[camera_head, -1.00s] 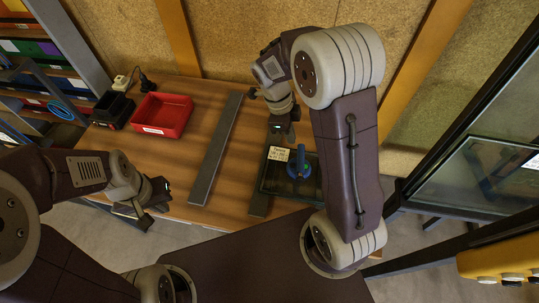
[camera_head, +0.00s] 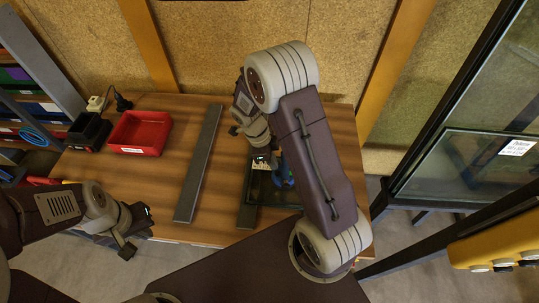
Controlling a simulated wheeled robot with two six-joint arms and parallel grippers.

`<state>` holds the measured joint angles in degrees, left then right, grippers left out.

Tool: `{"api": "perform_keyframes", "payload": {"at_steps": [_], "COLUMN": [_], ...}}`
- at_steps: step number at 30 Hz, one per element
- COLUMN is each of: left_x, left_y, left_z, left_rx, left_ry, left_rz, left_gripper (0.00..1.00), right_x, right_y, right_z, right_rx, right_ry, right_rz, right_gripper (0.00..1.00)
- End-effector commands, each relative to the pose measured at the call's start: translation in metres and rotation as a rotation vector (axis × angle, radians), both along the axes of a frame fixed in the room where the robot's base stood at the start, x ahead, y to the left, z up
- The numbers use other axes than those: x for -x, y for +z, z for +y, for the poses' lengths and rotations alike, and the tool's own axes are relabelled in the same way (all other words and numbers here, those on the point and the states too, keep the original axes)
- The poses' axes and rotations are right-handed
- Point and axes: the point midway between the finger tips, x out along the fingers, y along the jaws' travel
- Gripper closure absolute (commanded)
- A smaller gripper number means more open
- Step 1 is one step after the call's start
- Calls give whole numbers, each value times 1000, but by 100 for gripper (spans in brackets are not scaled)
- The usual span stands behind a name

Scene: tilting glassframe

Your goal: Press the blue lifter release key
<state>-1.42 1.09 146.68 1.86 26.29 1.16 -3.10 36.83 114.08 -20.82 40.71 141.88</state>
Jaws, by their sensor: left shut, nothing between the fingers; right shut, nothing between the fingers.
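The blue lifter (camera_head: 285,172) sits on a small dark glass pane (camera_head: 272,196) at the right part of the wooden table. It is partly hidden behind my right gripper and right arm, and I cannot make out its release key. My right gripper (camera_head: 272,163) is shut and empty, pointing down close beside the lifter; I cannot tell whether it touches. My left gripper (camera_head: 126,249) is shut and empty, off the table's front left edge, far from the lifter.
Two dark bars (camera_head: 200,165) lie on the table, one under the pane's left edge. A framed glass (camera_head: 480,150) and a yellow box (camera_head: 500,246) are at the right.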

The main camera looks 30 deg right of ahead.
Motion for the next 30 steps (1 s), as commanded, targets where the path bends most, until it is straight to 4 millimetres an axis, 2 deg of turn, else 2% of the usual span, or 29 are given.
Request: {"api": "perform_keyframes", "payload": {"at_steps": [3, 7, 18, 20, 26, 30], "left_x": [0, 0, 0, 0, 0, 0], "left_y": [1, 1, 0, -3, -30, -28], "left_z": [0, 0, 0, 0, 0, 0], "left_rx": [0, 0, 0, 0, 0, 0], "left_ry": [0, 0, 0, 0, 0, 0], "left_rz": [0, 0, 0, 0, 0, 0], "left_gripper": [100, 100, 100, 100, 100, 100], "right_x": [4, 5, 5, 5, 5, 6], "right_y": [-17, -27, -31, -34, -52, -50], "right_z": [-4, -7, -8, -7, -8, -7], "right_rx": [0, -1, 0, -1, 0, -1], "right_ry": [0, 0, 0, 0, 1, 0], "right_rz": [4, 1, 0, -1, -1, 4], "right_gripper": [100, 100, 100, 100, 100, 100]}}
